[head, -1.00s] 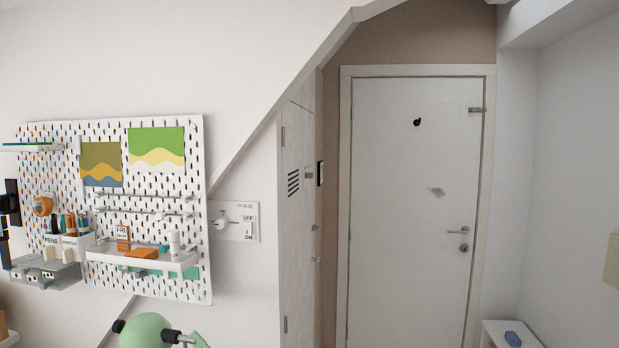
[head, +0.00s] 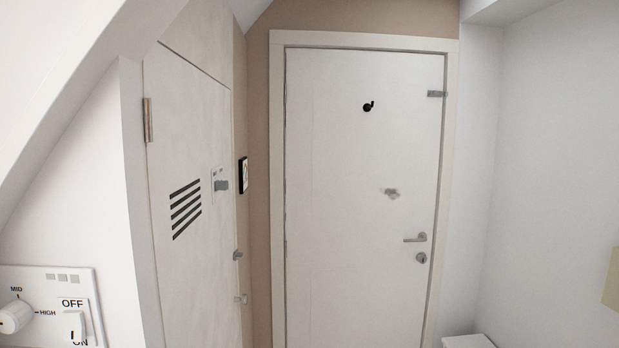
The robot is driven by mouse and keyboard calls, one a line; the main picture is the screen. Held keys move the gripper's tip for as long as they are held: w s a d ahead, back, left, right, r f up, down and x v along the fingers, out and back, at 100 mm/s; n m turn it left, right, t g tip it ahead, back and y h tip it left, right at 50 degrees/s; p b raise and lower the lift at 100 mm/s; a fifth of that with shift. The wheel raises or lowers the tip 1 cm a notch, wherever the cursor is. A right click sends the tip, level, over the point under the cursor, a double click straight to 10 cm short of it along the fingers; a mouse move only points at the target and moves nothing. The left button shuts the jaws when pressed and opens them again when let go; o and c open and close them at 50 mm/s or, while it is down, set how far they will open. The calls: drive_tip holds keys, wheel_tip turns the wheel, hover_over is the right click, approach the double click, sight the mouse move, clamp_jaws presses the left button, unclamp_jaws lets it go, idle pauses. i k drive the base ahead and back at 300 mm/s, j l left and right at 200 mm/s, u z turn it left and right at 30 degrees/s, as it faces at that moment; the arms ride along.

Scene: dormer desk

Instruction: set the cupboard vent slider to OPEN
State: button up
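The cupboard door (head: 190,120) is a pale panel at left of centre, seen at a steep angle. It carries a vent of several dark slanted slots (head: 186,208). Just right of the slots is a small white plate with a grey slider knob (head: 221,185). The slots look dark. The plate's markings are too small to read, so I cannot tell the slider's setting. My gripper is not in view.
A switch panel (head: 50,276) with a round MID/HIGH knob (head: 15,316) and an OFF/ON rocker (head: 76,327) is at lower left. A white room door (head: 350,200) stands behind. A slanted beam (head: 85,75) crosses the upper left. A white cabinet top (head: 468,341) is at lower right.

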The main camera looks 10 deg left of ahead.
sight(222, 186)
drive_tip(key=i+l+z, duration=0.1)
drive_tip(key=i, duration=0.4)
drive_tip(key=i+l+z, duration=0.1)
drive_tip(key=i, duration=0.45)
